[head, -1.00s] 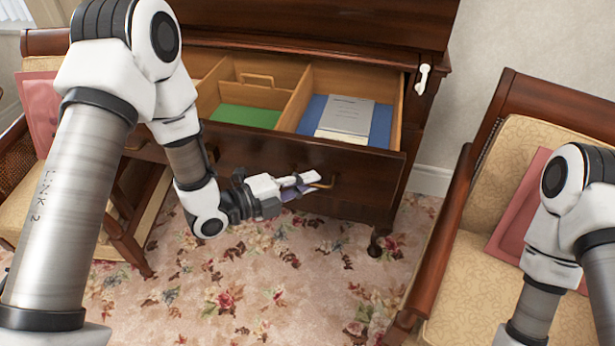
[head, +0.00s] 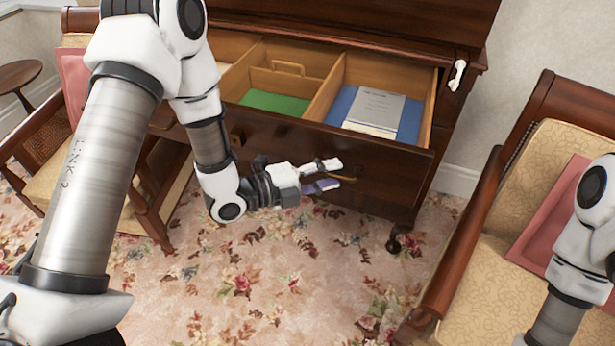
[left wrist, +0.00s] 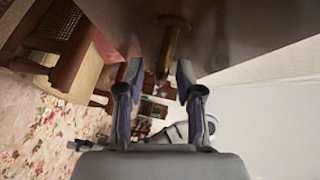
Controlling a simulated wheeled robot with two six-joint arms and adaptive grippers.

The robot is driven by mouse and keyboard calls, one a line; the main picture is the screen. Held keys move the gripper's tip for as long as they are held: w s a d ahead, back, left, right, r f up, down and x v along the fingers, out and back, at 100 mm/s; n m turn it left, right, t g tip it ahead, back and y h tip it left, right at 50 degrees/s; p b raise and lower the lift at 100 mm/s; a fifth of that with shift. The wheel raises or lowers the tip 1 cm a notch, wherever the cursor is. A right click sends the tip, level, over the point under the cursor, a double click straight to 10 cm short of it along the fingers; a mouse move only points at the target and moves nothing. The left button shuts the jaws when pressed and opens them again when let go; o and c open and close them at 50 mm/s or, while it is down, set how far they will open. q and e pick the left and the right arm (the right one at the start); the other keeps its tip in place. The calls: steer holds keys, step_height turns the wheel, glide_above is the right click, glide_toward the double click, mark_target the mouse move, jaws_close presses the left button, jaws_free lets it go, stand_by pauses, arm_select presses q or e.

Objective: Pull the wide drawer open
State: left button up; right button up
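The wide dark-wood drawer (head: 290,128) stands pulled out from the cabinet, its inside showing from above. Its brass handle (left wrist: 170,52) lies ahead of my left gripper in the left wrist view, in the gap between the fingertips. My left gripper (head: 332,175) is at the drawer's front in the head view; it also shows in the left wrist view (left wrist: 157,82). Its fingers are spread, with clear space between them and the handle. Part of the handle is hidden behind the fingers in the head view. My right gripper is out of view; only part of that arm shows.
The drawer holds a green sheet (head: 275,103), a blue folder (head: 410,122) and grey papers (head: 374,108). A cushioned chair (head: 500,220) stands at the right, another chair (head: 50,165) at the left. Flowered carpet (head: 260,280) lies clear in front.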

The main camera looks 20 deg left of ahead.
arm_select(q)
steer(key=v, duration=1.1)
steer(key=shift+d, duration=0.1)
steer(key=s+d+f+n+g+y+p, duration=0.2)
steer(key=s+f+g, duration=0.25)
steer(key=f, duration=0.45)
steer(key=s+d+f+n+g+y+p, duration=0.1)
steer(key=s+d+f+n+g+y, duration=0.15)
steer(key=s+f, duration=0.45)
steer(key=s+a+f+n+g+y, duration=0.2)
steer(key=s+a+f+n+y, duration=0.1)
steer(key=n, duration=0.7)
steer(key=s+a+f+n+g+y, duration=0.2)
steer(key=s+a+f+n+y, duration=0.2)
steer(key=n, duration=0.7)
steer(key=shift+s+a+f+g, duration=0.2)
steer(key=shift+a+f+g, duration=0.15)
steer(key=shift+a, duration=0.35)
